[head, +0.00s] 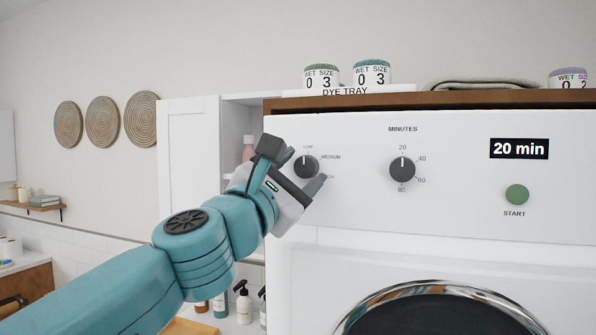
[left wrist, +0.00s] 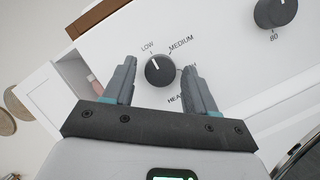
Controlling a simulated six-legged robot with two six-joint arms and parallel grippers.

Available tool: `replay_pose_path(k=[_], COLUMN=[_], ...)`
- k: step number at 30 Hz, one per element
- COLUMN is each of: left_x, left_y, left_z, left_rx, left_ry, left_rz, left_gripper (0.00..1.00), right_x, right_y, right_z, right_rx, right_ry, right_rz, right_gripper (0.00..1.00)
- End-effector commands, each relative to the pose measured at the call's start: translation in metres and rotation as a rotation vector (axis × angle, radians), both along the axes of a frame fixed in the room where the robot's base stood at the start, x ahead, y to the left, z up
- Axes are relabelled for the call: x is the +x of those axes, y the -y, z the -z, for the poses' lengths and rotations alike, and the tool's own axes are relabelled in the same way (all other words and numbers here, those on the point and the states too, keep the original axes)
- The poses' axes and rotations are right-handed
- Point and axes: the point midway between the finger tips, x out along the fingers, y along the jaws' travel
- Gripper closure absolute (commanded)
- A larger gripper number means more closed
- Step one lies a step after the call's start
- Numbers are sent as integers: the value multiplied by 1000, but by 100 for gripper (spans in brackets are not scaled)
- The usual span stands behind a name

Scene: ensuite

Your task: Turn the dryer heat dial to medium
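The heat dial (head: 306,166) is a dark round knob on the left of the dryer's white panel, with LOW, MEDIUM and a partly hidden third label around it. Its white pointer line is toward LOW, also in the left wrist view (left wrist: 159,72). My left gripper (head: 301,171) is open in front of the panel, one finger at the dial's upper left and the other at its lower right. In the left wrist view the dial shows between the two spread fingers (left wrist: 159,69), with visible gaps. Contact is not seen. My right gripper is in neither view.
The minutes dial (head: 402,169) points to 20, and a display (head: 519,148) reads 20 min above the green start button (head: 517,194). Labelled tins (head: 372,73) stand on top. A white cabinet (head: 188,150) is left of the dryer; its round door (head: 440,310) is below.

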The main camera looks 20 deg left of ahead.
Motion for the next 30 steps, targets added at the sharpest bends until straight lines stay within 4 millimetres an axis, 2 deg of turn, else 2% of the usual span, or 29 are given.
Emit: replay_pose_path(k=[1,3,4,11,17,30], left_x=[0,0,0,0,0,0], left_y=[0,1,0,0,-1,-3], left_z=[0,0,0,0,-2,-7], left_rx=[0,0,0,10,74,438], left_ry=[0,0,-1,-1,-1,10], left_rz=[0,0,1,0,-2,-2], left_gripper=[62,85,92,92,92,92], right_x=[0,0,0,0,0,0], right_y=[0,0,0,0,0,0], right_z=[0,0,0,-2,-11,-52], right_rx=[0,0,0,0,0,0], right_ry=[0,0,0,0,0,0], right_rz=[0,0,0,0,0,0], right_gripper=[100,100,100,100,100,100])
